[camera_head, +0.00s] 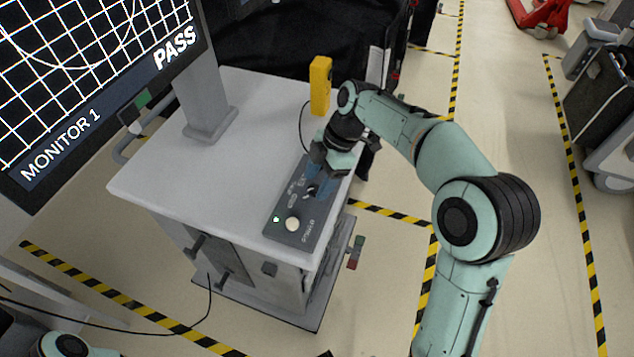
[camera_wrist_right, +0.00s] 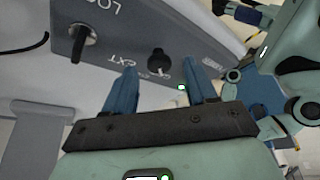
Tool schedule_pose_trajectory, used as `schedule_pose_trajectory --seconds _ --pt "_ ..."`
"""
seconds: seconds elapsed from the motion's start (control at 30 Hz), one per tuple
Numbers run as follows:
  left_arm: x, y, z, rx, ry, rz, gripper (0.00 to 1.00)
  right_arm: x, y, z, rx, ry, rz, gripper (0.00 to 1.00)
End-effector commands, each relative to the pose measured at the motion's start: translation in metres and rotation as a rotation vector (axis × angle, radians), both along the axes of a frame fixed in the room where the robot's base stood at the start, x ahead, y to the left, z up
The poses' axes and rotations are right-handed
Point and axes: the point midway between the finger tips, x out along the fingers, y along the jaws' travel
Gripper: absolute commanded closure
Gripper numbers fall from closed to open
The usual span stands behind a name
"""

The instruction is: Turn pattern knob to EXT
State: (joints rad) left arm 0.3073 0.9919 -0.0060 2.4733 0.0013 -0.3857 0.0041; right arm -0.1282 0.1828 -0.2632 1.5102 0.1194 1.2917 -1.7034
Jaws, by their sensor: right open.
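The control panel (camera_head: 283,237) is a grey box on top of the cart. The pattern knob (camera_wrist_right: 158,62) is small and black, with an EXT label beside it in the wrist view. It also shows on the panel in the head view (camera_head: 311,191). My right gripper (camera_wrist_right: 158,68) is open, its two blue fingers pointing at the panel. In the wrist view the knob appears between the fingertips; contact cannot be told. In the head view the right gripper (camera_head: 318,174) is close over the panel near the knob. My left gripper is out of view.
A lever or key switch (camera_wrist_right: 83,38) sits farther along the panel. A white button (camera_head: 292,224) and a green light (camera_head: 276,218) are at its near end. A yellow block (camera_head: 320,86) stands at the cart's back edge. A monitor (camera_head: 95,75) stands left.

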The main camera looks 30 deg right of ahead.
Motion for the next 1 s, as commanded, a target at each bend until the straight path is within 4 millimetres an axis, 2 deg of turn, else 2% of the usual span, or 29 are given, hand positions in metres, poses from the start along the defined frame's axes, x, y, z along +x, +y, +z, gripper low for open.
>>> schedule_pose_trajectory --seconds 0.13,0.4,0.43,0.6,1.0 --pt "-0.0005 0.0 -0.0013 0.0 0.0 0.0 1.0 0.0001 0.0039 -0.0088 0.0 0.001 0.0 0.43" --pt "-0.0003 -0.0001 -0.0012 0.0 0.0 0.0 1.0 0.0005 0.0043 -0.0096 0.0 -0.001 0.0 0.43" --pt "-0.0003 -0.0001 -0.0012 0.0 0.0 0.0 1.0 0.0005 0.0043 -0.0096 0.0 -0.001 0.0 0.47" --pt "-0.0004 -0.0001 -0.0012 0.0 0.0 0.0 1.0 0.0005 0.0042 -0.0094 0.0 -0.001 0.0 0.99" --pt "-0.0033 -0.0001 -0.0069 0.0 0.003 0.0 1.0 -0.0002 0.004 -0.0097 0.001 -0.003 -0.06 0.99"
